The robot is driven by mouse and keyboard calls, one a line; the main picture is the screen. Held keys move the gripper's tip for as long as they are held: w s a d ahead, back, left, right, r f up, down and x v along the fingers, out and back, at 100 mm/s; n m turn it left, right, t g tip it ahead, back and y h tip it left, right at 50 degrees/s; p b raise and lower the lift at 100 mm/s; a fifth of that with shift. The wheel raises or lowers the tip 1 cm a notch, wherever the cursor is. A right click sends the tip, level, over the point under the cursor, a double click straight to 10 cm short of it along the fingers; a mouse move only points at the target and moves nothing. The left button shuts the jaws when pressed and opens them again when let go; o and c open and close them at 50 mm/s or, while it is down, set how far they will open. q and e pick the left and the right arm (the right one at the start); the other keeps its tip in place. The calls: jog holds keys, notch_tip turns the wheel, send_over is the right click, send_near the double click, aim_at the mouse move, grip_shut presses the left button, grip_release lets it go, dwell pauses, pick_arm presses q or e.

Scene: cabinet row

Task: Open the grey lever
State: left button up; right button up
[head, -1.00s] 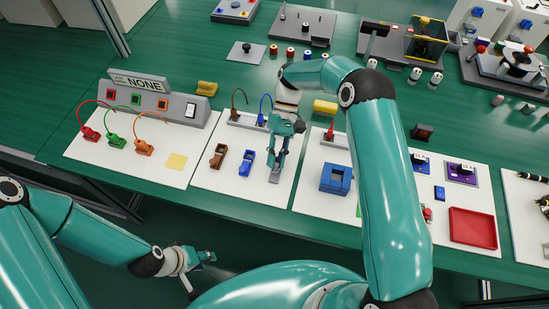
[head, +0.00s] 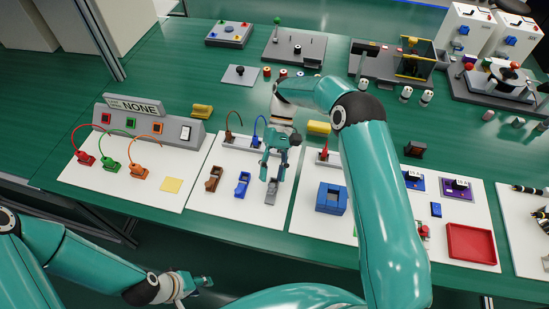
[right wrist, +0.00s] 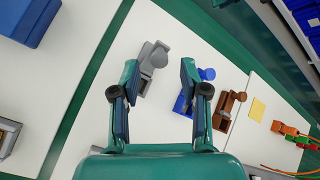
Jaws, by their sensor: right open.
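The grey lever (head: 271,191) is on the white board, right of a blue lever (head: 242,184) and a brown lever (head: 213,179). In the right wrist view the grey lever (right wrist: 151,68) shows a grey base with a rounded knob end. My right gripper (head: 271,177) is open and empty above the grey lever. In the right wrist view the fingers of my right gripper (right wrist: 160,67) stand either side of the lever's line, with the lever nearer the left finger; contact cannot be told. My left gripper (head: 200,283) is low, off the table's front edge, its jaws too small to judge.
The blue lever (right wrist: 186,98) lies close by the right finger in the right wrist view. Behind the levers is a grey block with cables (head: 240,142). A blue box (head: 331,198) stands right of them. The board in front of the levers is clear.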

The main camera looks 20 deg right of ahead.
jog(key=shift+v, duration=2.7)
jog(key=shift+f, duration=0.1)
